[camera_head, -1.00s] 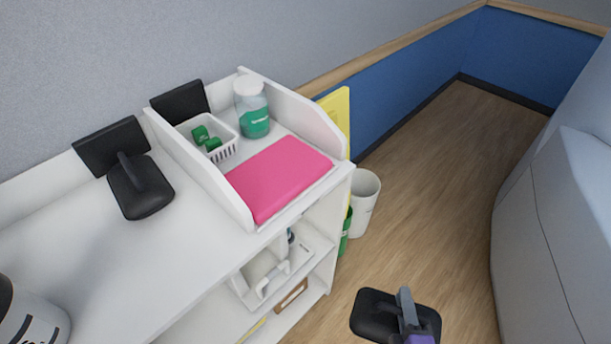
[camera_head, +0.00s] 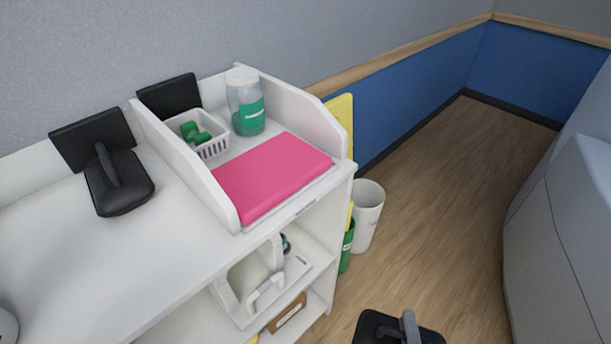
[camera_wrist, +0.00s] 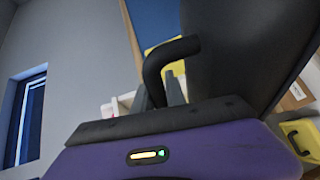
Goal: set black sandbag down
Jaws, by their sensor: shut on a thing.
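A black sandbag (camera_head: 375,330) with a handle shows at the bottom edge of the head view, cut off by the frame. My gripper (camera_head: 410,328) is shut on its handle, and one grey finger shows there. In the wrist view, my gripper (camera_wrist: 168,92) holds the curved black handle (camera_wrist: 168,58), and the dark body of the bag fills the upper right. The bag hangs in front of the white shelf unit, over the floor and apart from the counter. A second black sandbag-like item (camera_head: 118,190) with an upright handle lies on the white counter (camera_head: 60,250) at left.
A pink pad (camera_head: 270,178), a white basket (camera_head: 205,140) with green items and a bottle (camera_head: 245,105) fill the walled right compartment. The counter's front middle is clear. A white bin (camera_head: 367,212) stands beside the unit. A large pale machine (camera_head: 570,230) stands at right.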

